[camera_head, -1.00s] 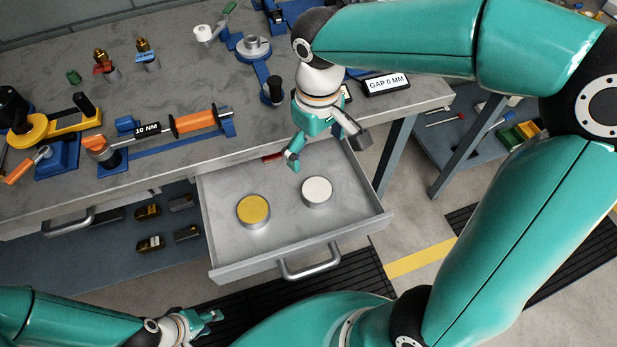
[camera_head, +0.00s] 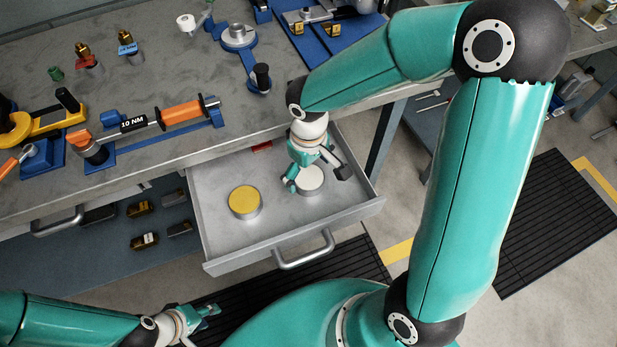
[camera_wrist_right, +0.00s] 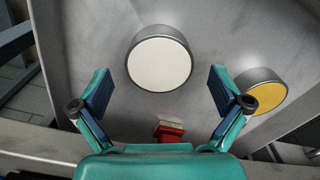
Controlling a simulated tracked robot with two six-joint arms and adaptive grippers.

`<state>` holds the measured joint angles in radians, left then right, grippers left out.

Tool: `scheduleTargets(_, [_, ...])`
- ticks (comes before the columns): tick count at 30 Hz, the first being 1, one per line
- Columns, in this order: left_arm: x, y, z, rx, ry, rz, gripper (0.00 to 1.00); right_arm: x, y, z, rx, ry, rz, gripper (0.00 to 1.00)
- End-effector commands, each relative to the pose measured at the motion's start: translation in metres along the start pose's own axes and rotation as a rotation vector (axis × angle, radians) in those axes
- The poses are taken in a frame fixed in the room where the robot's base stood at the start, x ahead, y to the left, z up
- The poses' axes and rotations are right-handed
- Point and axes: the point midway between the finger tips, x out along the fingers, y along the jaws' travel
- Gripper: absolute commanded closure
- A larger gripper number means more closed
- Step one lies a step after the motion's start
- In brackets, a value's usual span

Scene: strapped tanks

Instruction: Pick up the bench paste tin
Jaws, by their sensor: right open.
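Two round metal tins stand in the open drawer (camera_head: 222,248), one with a white lid (camera_head: 310,179) and one with a yellow lid (camera_head: 245,202). No label shows which is the bench paste tin. My right gripper (camera_head: 317,181) is open above the white-lidded tin. In the right wrist view, the white-lidded tin (camera_wrist_right: 160,62) lies between the spread fingers of the right gripper (camera_wrist_right: 159,80), with no finger visibly touching it. The yellow-lidded tin (camera_wrist_right: 284,95) is beyond the right-hand finger. My left gripper (camera_head: 208,311) is low at the left, away from the drawer; its jaw opening is unclear.
A red item (camera_head: 262,146) lies at the drawer's back; it also shows in the right wrist view (camera_wrist_right: 169,132). The workbench (camera_head: 200,75) above holds a torque wrench (camera_head: 183,112) and fixtures.

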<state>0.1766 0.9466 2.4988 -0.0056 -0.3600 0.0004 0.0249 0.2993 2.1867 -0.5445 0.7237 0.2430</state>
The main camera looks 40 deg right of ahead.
Motion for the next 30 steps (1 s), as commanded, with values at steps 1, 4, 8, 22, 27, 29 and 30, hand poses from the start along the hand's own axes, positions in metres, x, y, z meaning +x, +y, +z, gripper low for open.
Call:
scheduleTargets(1, [0.0, 0.0, 0.0, 0.0, 0.0, 0.0, 0.6, 0.009, 0.001, 0.001, 0.001, -0.005, -0.001, 0.0])
scheduleTargets(4, [0.001, 0.0, 0.0, 0.0, 0.0, 0.0, 0.6, 0.02, 0.001, 0.0, 0.001, -0.003, -0.001, 0.0])
scheduleTargets(8, [0.001, -0.001, 0.0, 0.0, 0.0, 0.0, 0.6, 0.025, 0.001, 0.0, 0.001, 0.001, 0.0, 0.0])
scheduleTargets(22, [0.001, -0.001, 0.0, 0.0, 0.0, 0.0, 0.6, 0.024, 0.001, 0.0, 0.001, 0.001, 0.0, 0.5])
scheduleTargets(27, [0.001, 0.0, 0.0, 0.0, 0.0, 0.0, 0.6, 0.024, 0.001, -0.001, 0.001, 0.002, 0.0, 0.74])
scheduleTargets(29, [0.001, 0.0, 0.0, 0.0, 0.0, 0.0, 0.6, 0.024, 0.001, -0.001, 0.001, 0.002, 0.0, 0.74])
scheduleTargets(30, [0.001, 0.0, 0.0, 0.0, 0.0, 0.0, 0.6, 0.024, 0.001, -0.001, 0.001, 0.002, 0.0, 0.74])
